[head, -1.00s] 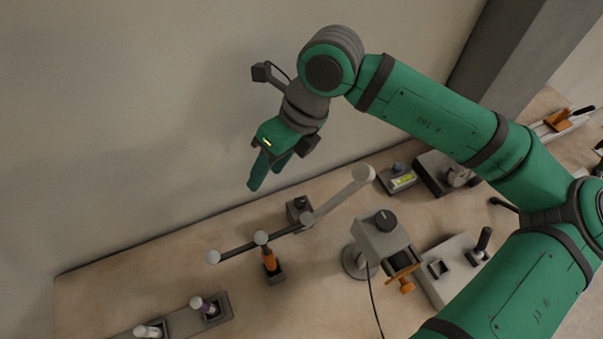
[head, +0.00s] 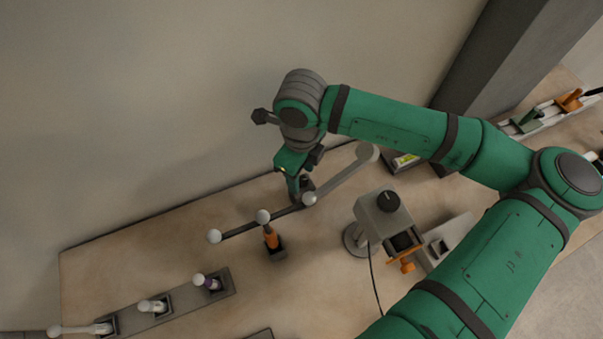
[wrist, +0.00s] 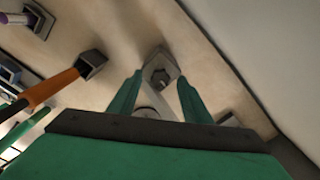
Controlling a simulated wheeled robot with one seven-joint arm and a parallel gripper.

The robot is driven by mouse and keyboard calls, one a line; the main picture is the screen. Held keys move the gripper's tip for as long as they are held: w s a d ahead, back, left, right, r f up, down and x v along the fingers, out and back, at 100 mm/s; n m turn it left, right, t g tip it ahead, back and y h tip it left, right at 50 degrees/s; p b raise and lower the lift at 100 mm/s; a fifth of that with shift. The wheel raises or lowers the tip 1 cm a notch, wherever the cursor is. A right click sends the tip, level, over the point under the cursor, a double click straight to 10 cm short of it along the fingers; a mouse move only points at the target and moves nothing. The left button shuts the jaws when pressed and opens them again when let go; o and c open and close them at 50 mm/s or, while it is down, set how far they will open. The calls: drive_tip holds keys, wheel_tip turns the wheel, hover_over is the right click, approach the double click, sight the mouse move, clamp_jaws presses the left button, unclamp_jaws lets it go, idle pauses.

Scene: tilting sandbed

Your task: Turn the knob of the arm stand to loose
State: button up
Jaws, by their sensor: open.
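The jointed arm of the stand shows in the head view, with a light grey link (head: 341,177), a dark link (head: 240,229) and pale ball joints. In the wrist view a small grey block (wrist: 163,61) carries a dark knob (wrist: 160,78). The knob lies between the two fingers of my gripper (wrist: 159,77), which are spread apart with a gap on each side. In the head view my gripper (head: 294,190) points down at this block, beside the arm's middle joint, and mostly hides the block. I cannot read the knob's setting.
A grey device (head: 383,215) with a dark top knob stands to the right of my gripper. An orange-handled tool (head: 271,238) stands in a dark holder below the dark link. The wall (head: 150,100) is close behind. Bare bench lies at front centre.

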drive_tip(key=shift+d+f, duration=0.15)
drive_tip(key=shift+f, duration=0.45)
drive_tip(key=c, duration=1.1)
drive_tip(key=shift+o, duration=0.2)
